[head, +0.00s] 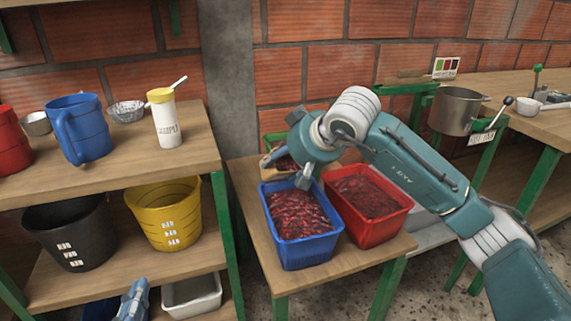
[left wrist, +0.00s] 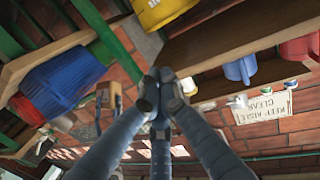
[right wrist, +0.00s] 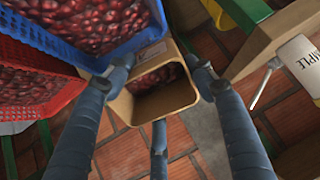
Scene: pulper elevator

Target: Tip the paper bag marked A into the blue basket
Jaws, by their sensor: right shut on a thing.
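The blue basket (head: 302,258) stands on a low wooden table, filled with red cherries; it also shows at the top of the right wrist view (right wrist: 142,34). The tan paper bag (right wrist: 117,107) is just behind the basket's far rim, with its open mouth showing red cherries inside. In the head view the bag (head: 267,161) is partly hidden by my right arm. The letter A is not readable. My right gripper (right wrist: 160,74) has its fingers on both sides of the bag. My left gripper (head: 133,300) is low at the left, empty, its fingertips together in the left wrist view (left wrist: 160,88).
A red basket (head: 398,222) of cherries stands right beside the blue one. The left shelf holds a blue jug (head: 85,135), a white sample bottle (head: 167,120), a black bucket (head: 75,238) and a yellow bucket (head: 165,215). A steel pot (head: 455,110) is at the right.

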